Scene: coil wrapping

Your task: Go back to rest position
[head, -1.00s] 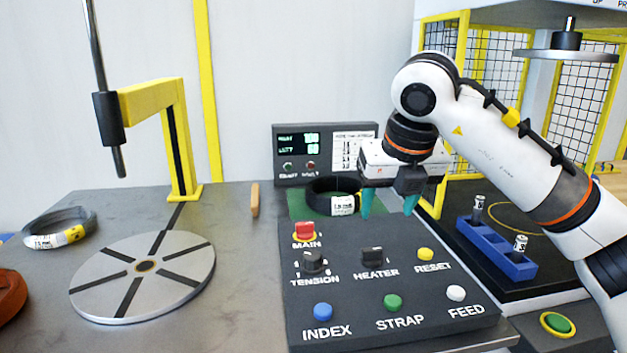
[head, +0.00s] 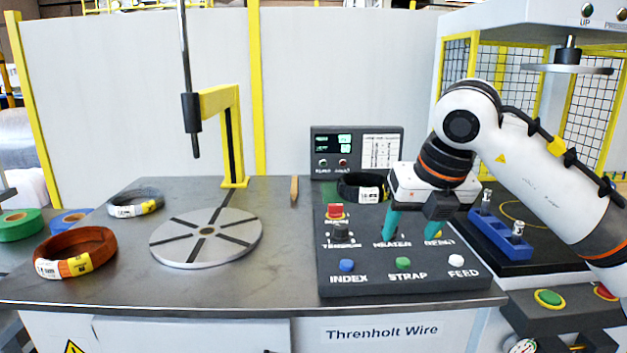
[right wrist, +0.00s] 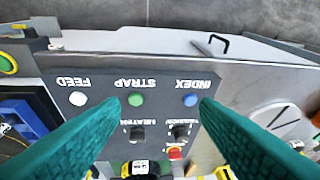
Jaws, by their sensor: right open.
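My right gripper (head: 414,224) is open and empty, with teal fingers. In the head view it hangs over the right side of the dark control panel (head: 335,268), partly hiding its HEATER and RESET controls. In the right wrist view its fingers (right wrist: 158,130) are spread wide above the panel, with the green STRAP button (right wrist: 135,99) and blue INDEX button (right wrist: 190,100) showing between or beyond them. Nothing is between the fingers. My left gripper is not in view.
A grey turntable (head: 180,247) and yellow post (head: 236,135) stand on the table left of the panel. A blue block (head: 488,232) sits right of the gripper.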

